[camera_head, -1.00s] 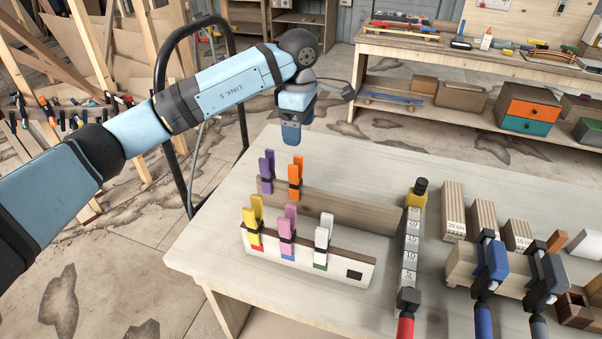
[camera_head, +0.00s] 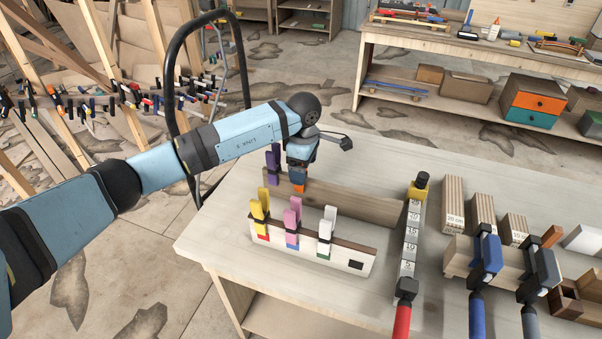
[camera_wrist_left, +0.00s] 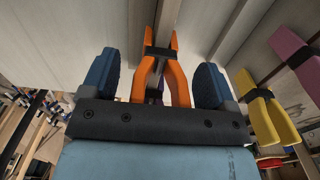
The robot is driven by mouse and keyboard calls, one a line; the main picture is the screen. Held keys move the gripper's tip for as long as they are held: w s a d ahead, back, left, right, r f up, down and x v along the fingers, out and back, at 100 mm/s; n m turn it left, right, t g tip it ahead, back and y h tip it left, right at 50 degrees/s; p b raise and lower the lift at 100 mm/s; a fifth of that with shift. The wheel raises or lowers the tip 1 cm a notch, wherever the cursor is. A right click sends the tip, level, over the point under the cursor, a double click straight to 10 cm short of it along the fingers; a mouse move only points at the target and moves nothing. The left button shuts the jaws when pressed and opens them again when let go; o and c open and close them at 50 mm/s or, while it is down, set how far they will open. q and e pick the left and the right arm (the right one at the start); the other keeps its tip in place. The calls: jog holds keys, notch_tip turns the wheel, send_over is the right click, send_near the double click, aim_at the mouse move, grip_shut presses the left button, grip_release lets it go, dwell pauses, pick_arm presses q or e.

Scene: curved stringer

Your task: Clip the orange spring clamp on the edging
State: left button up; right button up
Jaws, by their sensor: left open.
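The orange spring clamp (camera_wrist_left: 164,55) stands on the back wooden rail (camera_head: 345,203), mostly hidden by my left gripper in the head view, where a bit of its orange (camera_head: 299,188) shows. My left gripper (camera_head: 298,178) is over it from above. In the left wrist view my left gripper (camera_wrist_left: 158,80) is open, with one blue finger on each side of the clamp's handles and a gap on both sides. I cannot tell which piece is the edging. My right gripper is not in view.
A purple clamp (camera_head: 272,168) stands close left of my gripper. Yellow (camera_head: 260,203), pink (camera_head: 292,218) and white (camera_head: 326,232) clamps sit on the white front board (camera_head: 348,259). A numbered bar clamp (camera_head: 411,240) and blocks with blue and grey clamps stand right.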

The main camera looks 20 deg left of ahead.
pick_arm(q)
jog(key=c, duration=1.2)
jog(key=shift+o, duration=0.2)
jog(key=shift+r, duration=0.1)
